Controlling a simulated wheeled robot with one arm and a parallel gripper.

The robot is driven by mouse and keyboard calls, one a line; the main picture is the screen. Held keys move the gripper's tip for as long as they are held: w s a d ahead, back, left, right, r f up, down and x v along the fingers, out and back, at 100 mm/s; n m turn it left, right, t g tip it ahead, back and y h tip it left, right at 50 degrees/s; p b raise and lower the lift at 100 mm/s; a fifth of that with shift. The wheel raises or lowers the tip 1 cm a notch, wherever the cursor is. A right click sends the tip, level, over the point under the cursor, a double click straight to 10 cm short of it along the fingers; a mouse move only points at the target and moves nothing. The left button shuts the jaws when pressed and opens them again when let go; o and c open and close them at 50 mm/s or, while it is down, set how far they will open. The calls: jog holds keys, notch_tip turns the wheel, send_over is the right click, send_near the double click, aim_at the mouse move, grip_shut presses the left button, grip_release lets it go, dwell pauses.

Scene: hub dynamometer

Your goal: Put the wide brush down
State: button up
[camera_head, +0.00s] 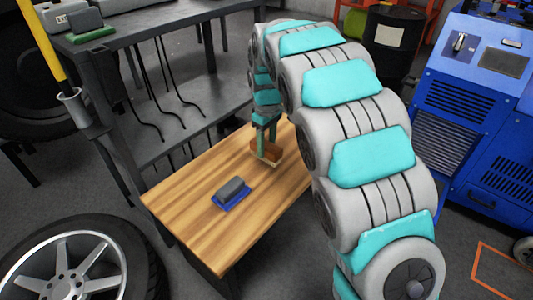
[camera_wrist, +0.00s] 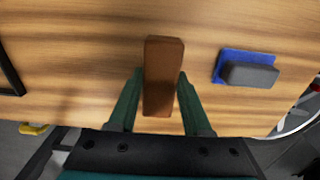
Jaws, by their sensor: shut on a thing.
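The wide brush has a brown wooden back (camera_wrist: 163,65) in the wrist view, lying between the two green fingers of my gripper (camera_wrist: 160,80). In the head view the brush (camera_head: 272,153) is a brown block with a paler lower edge. My gripper (camera_head: 266,138) points down onto it and is shut on it. The brush is over the far part of the wooden tabletop (camera_head: 180,205). I cannot tell whether its underside touches the wood. The wrist view hides that underside.
A grey block on a blue base (camera_head: 231,193) sits on the tabletop nearer the front; it also shows right of the brush in the wrist view (camera_wrist: 250,72). A dark metal rack (camera_head: 170,95) stands behind. The tabletop's left part is bare. A wheel (camera_head: 75,265) lies front left.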

aim_at(266, 154)
jog(key=shift+f, duration=1.75)
jog(key=o, duration=1.2)
jog(key=shift+f, duration=0.15)
